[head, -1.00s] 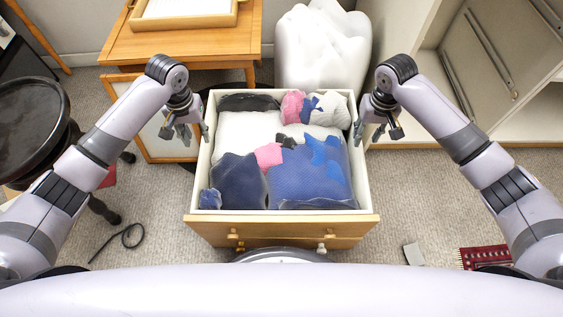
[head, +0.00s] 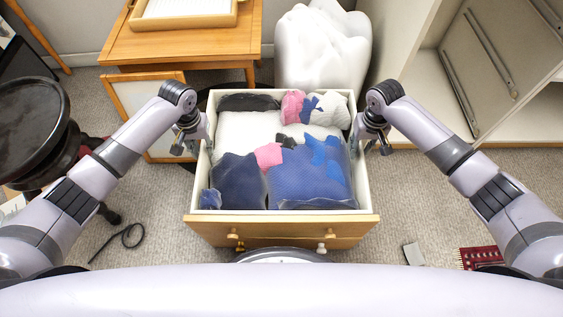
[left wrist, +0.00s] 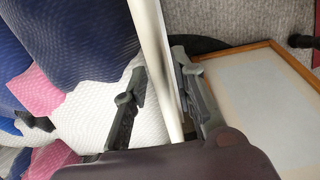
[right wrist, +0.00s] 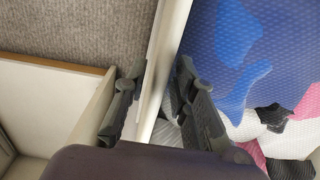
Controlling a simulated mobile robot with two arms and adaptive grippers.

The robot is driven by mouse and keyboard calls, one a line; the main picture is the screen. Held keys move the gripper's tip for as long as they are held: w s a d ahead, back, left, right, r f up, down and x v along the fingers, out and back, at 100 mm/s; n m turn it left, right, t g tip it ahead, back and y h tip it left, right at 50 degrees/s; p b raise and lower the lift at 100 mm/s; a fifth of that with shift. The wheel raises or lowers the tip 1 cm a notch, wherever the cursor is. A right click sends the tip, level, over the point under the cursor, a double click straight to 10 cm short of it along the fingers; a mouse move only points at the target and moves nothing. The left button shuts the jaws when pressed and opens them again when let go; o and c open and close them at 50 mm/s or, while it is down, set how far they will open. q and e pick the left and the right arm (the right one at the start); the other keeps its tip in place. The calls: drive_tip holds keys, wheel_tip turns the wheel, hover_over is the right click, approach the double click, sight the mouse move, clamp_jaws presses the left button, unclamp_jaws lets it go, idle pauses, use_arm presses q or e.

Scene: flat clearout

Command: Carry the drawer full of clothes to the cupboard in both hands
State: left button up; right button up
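The wooden drawer (head: 282,229) is full of folded clothes (head: 310,172) in blue, navy, white, pink and black. It stands centrally in front of me with two knobs on its front. My left gripper (head: 199,137) is at its left wall; in the left wrist view its fingers (left wrist: 160,68) are open, one on each side of the pale wall (left wrist: 150,28). My right gripper (head: 364,137) is at the right wall; in the right wrist view its fingers (right wrist: 156,78) straddle that wall (right wrist: 168,30), open with gaps beside it. The fingertips are partly hidden in the head view.
An open pale cabinet (head: 440,85) is at right. A dark round stool (head: 30,120) is at left.

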use_arm(q)
clamp_jaws()
use_arm(e)
clamp_jaws()
idle(0.4)
use_arm(q)
drive_tip(key=shift+w+r, duration=0.2)
drive_tip(key=shift+r, duration=0.1)
use_arm(e)
drive_tip(key=shift+w+r, duration=0.2)
drive_tip(key=shift+r, duration=0.1)
